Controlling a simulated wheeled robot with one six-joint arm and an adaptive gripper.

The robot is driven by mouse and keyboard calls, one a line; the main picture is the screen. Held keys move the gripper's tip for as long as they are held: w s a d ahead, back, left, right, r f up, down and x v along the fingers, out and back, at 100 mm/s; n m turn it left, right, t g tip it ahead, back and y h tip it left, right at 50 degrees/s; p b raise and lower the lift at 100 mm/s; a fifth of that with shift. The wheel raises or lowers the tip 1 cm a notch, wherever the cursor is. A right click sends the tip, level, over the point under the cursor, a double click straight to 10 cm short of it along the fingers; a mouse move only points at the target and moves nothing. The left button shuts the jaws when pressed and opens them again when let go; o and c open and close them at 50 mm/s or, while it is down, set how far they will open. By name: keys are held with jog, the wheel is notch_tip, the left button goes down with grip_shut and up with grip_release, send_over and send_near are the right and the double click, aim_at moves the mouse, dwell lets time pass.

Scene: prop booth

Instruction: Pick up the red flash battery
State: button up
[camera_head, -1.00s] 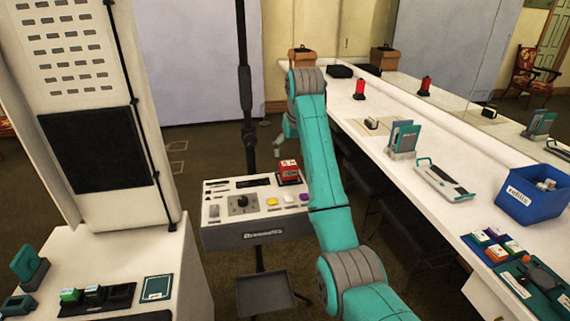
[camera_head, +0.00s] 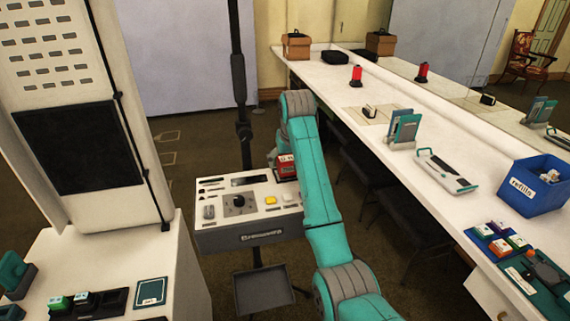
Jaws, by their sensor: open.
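A red block with a pale marking, which looks like the red flash battery (camera_head: 287,169), sits at the back right of the grey and white console (camera_head: 222,211). My teal arm hides its right side. My gripper (camera_head: 272,157) shows only as a small grey part at the left edge of my arm, beside and close to the red block. Its fingertips are mostly hidden, it looks open, and I cannot tell whether it touches the block.
The console carries a knob and a yellow button (camera_head: 271,200). A long white counter on the right holds a red-and-black item (camera_head: 356,77), a teal stand (camera_head: 403,130), a blue refills bin (camera_head: 535,187) and coloured blocks. A charger row (camera_head: 87,303) stands lower left.

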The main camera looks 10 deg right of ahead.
jog(key=shift+w+f, duration=0.25)
jog(key=shift+f, duration=0.35)
jog(key=shift+r, duration=0.1)
jog(key=c, duration=1.5)
